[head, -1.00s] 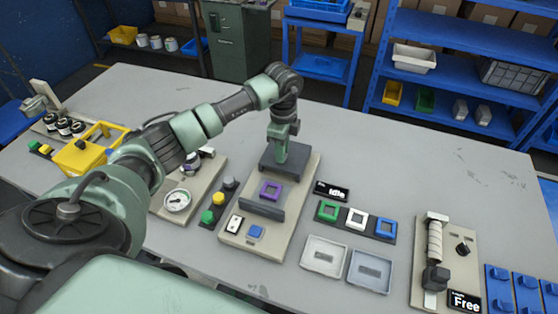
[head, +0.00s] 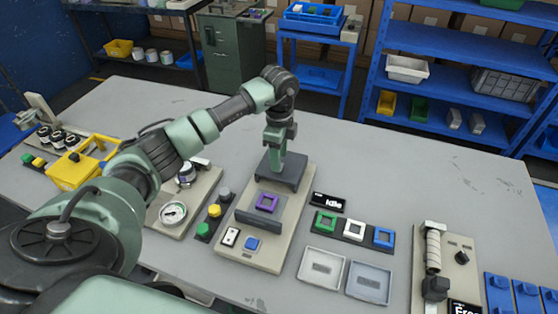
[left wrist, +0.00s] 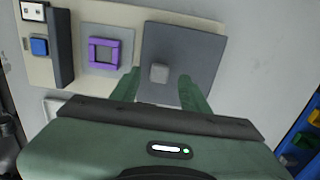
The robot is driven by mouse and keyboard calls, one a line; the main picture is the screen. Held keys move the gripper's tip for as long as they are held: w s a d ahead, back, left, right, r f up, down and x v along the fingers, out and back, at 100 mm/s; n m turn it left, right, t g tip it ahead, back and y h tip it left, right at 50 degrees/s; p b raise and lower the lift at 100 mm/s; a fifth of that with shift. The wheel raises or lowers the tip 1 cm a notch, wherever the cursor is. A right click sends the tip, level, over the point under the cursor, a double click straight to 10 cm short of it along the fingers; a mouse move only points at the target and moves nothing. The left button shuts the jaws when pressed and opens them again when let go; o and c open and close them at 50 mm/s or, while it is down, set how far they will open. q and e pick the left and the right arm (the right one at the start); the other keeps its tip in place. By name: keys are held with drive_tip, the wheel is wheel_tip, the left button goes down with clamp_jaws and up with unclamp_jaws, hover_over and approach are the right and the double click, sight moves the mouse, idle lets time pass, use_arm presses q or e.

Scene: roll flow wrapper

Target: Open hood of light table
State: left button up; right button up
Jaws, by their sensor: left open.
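The light table is a beige station (head: 233,250) on the grey worktable, with a purple square frame (head: 267,203) on its grey pad. Its hood looks to be the dark grey plate (head: 292,181) lying flat at the far end. The hood also shows in the left wrist view (left wrist: 188,48), with a small grey knob (left wrist: 159,72) on it. My left gripper (head: 276,165) points down over the hood. In the left wrist view its fingers (left wrist: 158,90) are open, one on each side of the knob. I cannot tell if they touch it. My right gripper is not in view.
An upright dark bar (head: 258,219) stands across the station in front of the purple frame. A display reading "Idle" (head: 328,203), coloured frames (head: 354,229) and two trays (head: 321,267) lie to the right. A gauge station (head: 173,213) and buttons (head: 214,210) lie left.

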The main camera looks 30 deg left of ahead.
use_arm(q)
wheel_tip(320, 180, up, 6)
drive_tip(key=shift+b, duration=0.5)
